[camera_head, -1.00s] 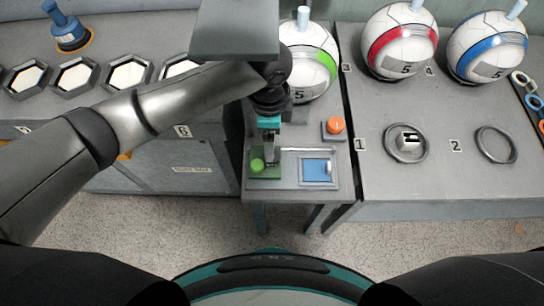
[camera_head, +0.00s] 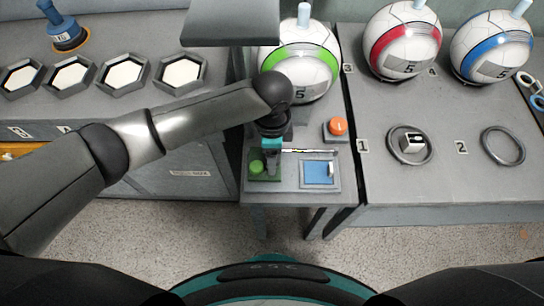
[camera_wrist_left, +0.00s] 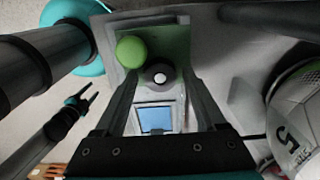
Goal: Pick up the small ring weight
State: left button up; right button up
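A small dark round piece with a white centre (camera_wrist_left: 159,74), which looks like the small ring weight, sits by the green plate (camera_wrist_left: 172,42) in the left wrist view. It lies below and between the fingers of my left gripper (camera_wrist_left: 160,70), which are spread and apart from it. In the head view my left gripper (camera_head: 271,170) points down over the small table (camera_head: 290,192) and hides this piece. A second dark gripper, apparently my right one (camera_wrist_left: 84,98), shows with its two prongs apart at the left of the wrist view; nothing shows between them.
A green button (camera_head: 257,167) stands close left of my left gripper. A blue panel (camera_head: 318,172) and orange button (camera_head: 338,126) are to its right. A green-striped ball (camera_head: 301,62) stands behind.

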pick_arm(q)
grip_shut()
dwell(0.3)
jog(key=shift+r, duration=0.1)
